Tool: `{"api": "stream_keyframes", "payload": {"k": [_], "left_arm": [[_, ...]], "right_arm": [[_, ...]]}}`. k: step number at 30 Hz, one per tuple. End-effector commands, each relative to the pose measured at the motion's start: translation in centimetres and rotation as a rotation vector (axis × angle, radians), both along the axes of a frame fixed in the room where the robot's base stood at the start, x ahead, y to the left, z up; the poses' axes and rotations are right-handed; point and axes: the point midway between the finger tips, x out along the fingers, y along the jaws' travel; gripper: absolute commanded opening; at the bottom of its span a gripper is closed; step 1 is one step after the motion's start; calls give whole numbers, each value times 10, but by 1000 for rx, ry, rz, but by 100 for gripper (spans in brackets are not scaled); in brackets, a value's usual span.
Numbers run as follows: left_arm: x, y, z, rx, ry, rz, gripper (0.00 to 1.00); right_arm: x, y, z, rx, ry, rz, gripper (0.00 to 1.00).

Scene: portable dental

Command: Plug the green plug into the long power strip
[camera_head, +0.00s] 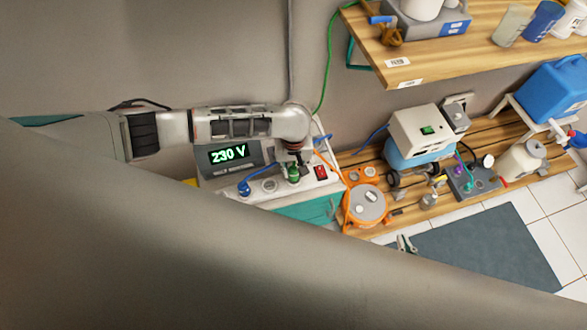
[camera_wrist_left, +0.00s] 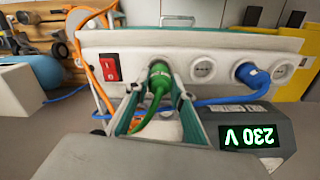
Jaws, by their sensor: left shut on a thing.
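The long power strip (camera_wrist_left: 200,65) is pale, with a red switch, round sockets and a blue plug (camera_wrist_left: 252,76); it also shows in the head view (camera_head: 325,187). The green plug (camera_wrist_left: 159,73) is at a socket beside the red switch, its green cable hanging toward my wrist. My left gripper (camera_wrist_left: 158,95) is shut on the green plug, one finger on each side; in the head view it (camera_head: 293,165) points down at the strip. How deep the plug sits is hidden. What look like my right gripper's fingertips (camera_head: 407,244) poke out past a large grey arm link.
A grey unit reading 230 V (camera_head: 228,155) stands behind the strip. An orange cable reel (camera_head: 367,203) is close on its right. A blue cable runs near the left fingers. A wooden shelf (camera_head: 480,55) hangs above right; the dark mat (camera_head: 485,250) is clear.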

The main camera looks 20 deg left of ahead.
Motion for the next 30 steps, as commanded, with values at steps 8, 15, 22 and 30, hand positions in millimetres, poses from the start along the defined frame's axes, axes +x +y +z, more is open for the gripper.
{"api": "stream_keyframes", "payload": {"k": [8, 15, 22, 30], "left_arm": [[0, 0, 0, 0, 0, 0, 1], [0, 0, -1, 0, 1, 0, 1], [0, 0, -4, 0, 1, 0, 1], [0, 0, -8, 0, 1, 0, 1]], "right_arm": [[0, 0, 0, 0, -1, 0, 0], [0, 0, 0, 1, 0, 1, 0], [-1, 1, -2, 1, 3, 1, 0], [-2, 1, -5, 1, 5, 1, 0]]}}
